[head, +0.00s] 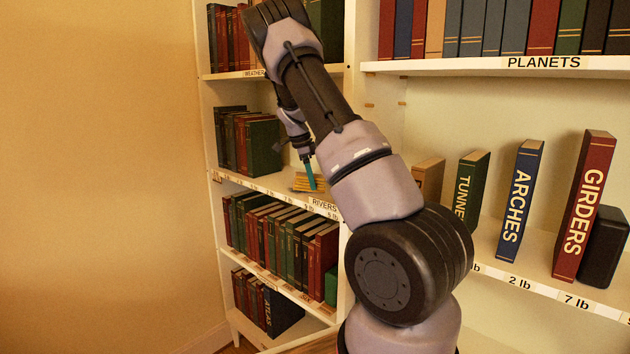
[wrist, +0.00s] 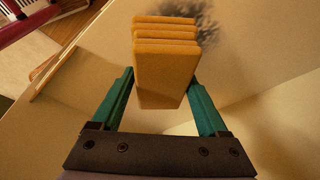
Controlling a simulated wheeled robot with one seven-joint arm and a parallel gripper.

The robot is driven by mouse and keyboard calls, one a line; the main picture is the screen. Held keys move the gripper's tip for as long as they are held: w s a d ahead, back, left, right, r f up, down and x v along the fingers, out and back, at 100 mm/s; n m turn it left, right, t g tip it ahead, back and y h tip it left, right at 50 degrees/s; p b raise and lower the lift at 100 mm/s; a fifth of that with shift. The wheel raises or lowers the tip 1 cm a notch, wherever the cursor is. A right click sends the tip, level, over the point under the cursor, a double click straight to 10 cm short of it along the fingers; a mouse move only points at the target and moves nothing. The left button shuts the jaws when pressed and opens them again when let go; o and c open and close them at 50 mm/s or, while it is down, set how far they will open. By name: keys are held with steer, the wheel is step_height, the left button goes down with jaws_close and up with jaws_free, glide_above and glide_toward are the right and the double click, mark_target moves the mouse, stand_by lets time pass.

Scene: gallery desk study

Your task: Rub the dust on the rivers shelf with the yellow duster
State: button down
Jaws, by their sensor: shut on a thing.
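My gripper (head: 310,178) is at the rivers shelf (head: 262,181), in the left bookcase. Its teal fingers (wrist: 163,80) are shut on the sides of the yellow duster (wrist: 165,82), a block with several ridges at its far end. In the head view the duster (head: 300,184) is low over the shelf board, near the RIVERS label, partly behind a finger. The dust (wrist: 196,14) is a dark grey smudge on the pale board at the top of the wrist view. The duster's far end overlaps it in the picture; I cannot tell whether they touch.
Books (head: 245,143) stand at the left on the rivers shelf. A shelf of books (head: 285,240) is below, and more books (head: 228,40) are above. An upright divider (head: 375,115) borders the shelf on the right. Lettered books (head: 518,200) stand farther right.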

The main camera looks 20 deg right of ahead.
steer(key=shift+w+a+f, duration=0.1)
steer(key=shift+w+a, duration=0.25)
steer(key=shift+w, duration=0.4)
steer(key=shift+w+a, duration=0.35)
steer(key=shift+w, duration=0.35)
steer(key=shift+w+a+r, duration=0.1)
steer(key=shift+w+a, duration=0.2)
steer(key=shift+w, duration=0.5)
steer(key=shift+w+a+r, duration=0.1)
steer(key=shift+w+a, duration=0.25)
steer(key=shift+w, duration=0.45)
steer(key=shift+w+a, duration=0.3)
steer(key=shift+w, duration=0.5)
